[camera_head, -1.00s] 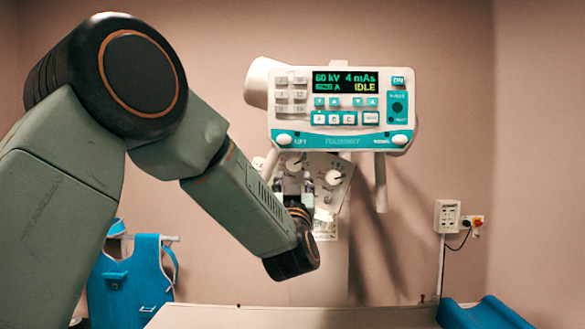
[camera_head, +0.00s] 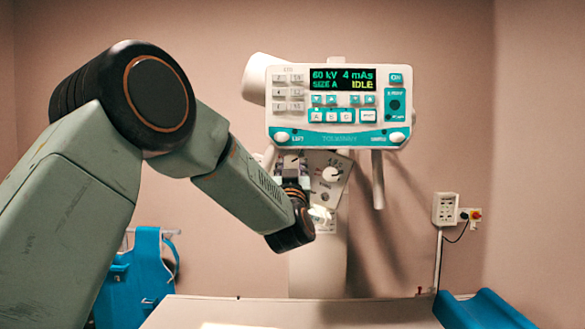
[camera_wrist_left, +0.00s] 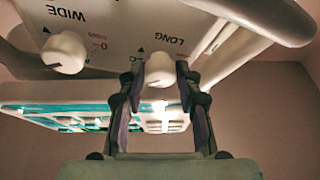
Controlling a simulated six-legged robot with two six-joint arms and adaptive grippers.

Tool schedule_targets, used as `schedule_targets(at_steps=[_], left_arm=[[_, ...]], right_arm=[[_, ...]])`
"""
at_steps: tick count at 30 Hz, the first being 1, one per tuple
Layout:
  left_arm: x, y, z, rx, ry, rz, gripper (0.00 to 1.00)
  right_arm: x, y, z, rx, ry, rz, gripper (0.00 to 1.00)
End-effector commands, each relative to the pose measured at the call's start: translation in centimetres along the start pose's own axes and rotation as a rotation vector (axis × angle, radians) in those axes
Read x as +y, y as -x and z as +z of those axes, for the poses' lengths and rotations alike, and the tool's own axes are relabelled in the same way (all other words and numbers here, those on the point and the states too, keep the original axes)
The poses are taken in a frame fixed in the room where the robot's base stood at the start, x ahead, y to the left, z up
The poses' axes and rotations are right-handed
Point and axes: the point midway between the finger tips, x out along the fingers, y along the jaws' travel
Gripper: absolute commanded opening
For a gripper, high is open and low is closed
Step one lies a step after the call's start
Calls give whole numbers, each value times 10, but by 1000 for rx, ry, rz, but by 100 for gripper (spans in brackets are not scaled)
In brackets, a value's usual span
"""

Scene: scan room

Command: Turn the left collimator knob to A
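The collimator panel (camera_head: 341,160) hangs below the console, with a white knob (camera_head: 331,174) visible on its right. In the left wrist view, the white knob by the word LONG (camera_wrist_left: 159,70) sits between the two fingertips of my left gripper (camera_wrist_left: 160,75). The fingers are apart, with narrow gaps at the knob's sides; contact is not clear. The knob by WIDE (camera_wrist_left: 64,53) is off to the left, clear of the fingers. My right gripper is not seen.
The console (camera_head: 338,105) above the panel reads 60 kV, 4 mAs, SIZE A, IDLE. A handle bar (camera_head: 377,180) hangs at its right. A pale table (camera_head: 380,312) with a blue pad (camera_head: 485,309) lies below. A blue apron (camera_head: 138,275) hangs at the left.

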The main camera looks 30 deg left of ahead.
Motion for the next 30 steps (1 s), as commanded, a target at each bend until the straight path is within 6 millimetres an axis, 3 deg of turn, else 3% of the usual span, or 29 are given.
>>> schedule_targets(at_steps=[8,30], left_arm=[[3,0,-3,7,-4,9,2],[4,0,-4,12,52,-16,2]], right_arm=[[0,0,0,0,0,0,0],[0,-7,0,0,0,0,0]])
